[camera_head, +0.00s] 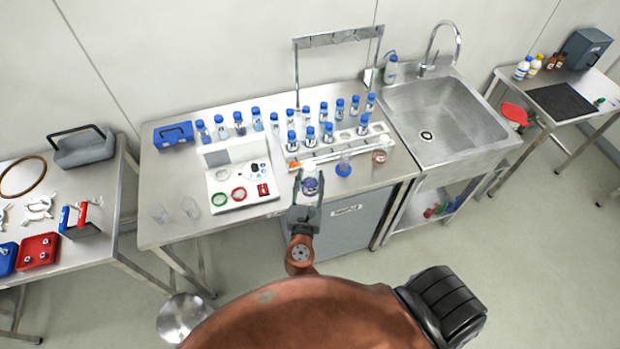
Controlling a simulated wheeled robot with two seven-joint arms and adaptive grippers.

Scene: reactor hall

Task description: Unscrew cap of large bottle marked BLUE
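One gripper (310,177), which I take to be my right, reaches over the front edge of the middle steel table. Its fingers stand apart, one on each side of a small clear vessel with blue-purple in it (310,186). I cannot tell whether they touch it. Several blue-capped bottles (325,111) stand upright behind, some in a white rack (349,135). A larger bottle (390,69) stands at the back by the sink. Labels are too small to read, so I cannot tell which bottle is marked BLUE. My other gripper is not in view.
The sink (440,112) is farther right.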

